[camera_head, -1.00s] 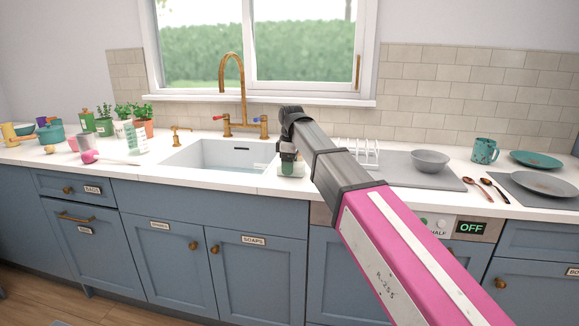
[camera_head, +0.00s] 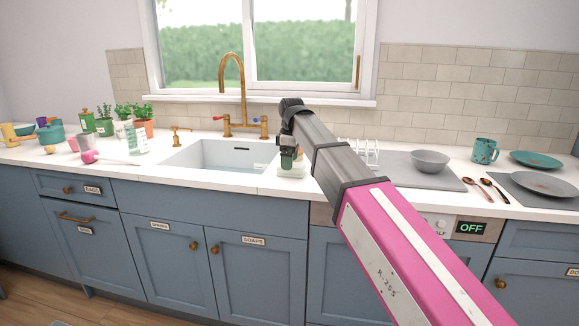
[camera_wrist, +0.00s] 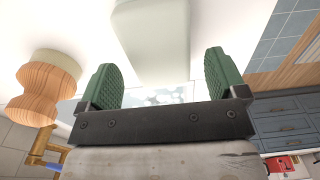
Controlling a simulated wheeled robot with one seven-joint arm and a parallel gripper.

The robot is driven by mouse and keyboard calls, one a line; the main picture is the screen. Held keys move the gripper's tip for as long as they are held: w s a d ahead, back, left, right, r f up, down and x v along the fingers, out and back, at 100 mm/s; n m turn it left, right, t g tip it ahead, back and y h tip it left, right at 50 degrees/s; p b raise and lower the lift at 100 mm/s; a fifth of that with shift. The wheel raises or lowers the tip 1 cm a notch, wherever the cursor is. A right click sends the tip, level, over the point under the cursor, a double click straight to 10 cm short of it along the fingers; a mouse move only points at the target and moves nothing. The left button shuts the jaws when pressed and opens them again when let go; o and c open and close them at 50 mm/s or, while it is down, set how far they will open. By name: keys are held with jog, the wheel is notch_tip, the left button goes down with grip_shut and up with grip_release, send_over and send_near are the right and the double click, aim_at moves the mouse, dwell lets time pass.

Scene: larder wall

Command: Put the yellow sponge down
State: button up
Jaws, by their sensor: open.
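My gripper (camera_head: 287,165) is just right of the sink basin, above a small pale dish (camera_head: 291,174) on the counter. In the wrist view my gripper (camera_wrist: 160,77) has its two green fingers wide apart, with nothing held between them. A pale, smooth, rounded block (camera_wrist: 150,40) lies beyond the fingertips; I cannot tell whether it is the dish or something on it. I cannot make out a yellow sponge in either view; my gripper hides part of the dish in the head view.
The sink basin (camera_head: 215,157) and brass tap (camera_head: 232,90) are left of my gripper. A wooden-handled item (camera_wrist: 45,92) stands near the left finger. A white rack (camera_head: 365,152) and grey bowl (camera_head: 430,161) are to the right. Potted plants and cups crowd the far left.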

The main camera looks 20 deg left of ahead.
notch_tip(320, 180, up, 10)
jog(key=shift+d+f, duration=0.15)
jog(key=shift+f, duration=0.05)
dwell(0.5)
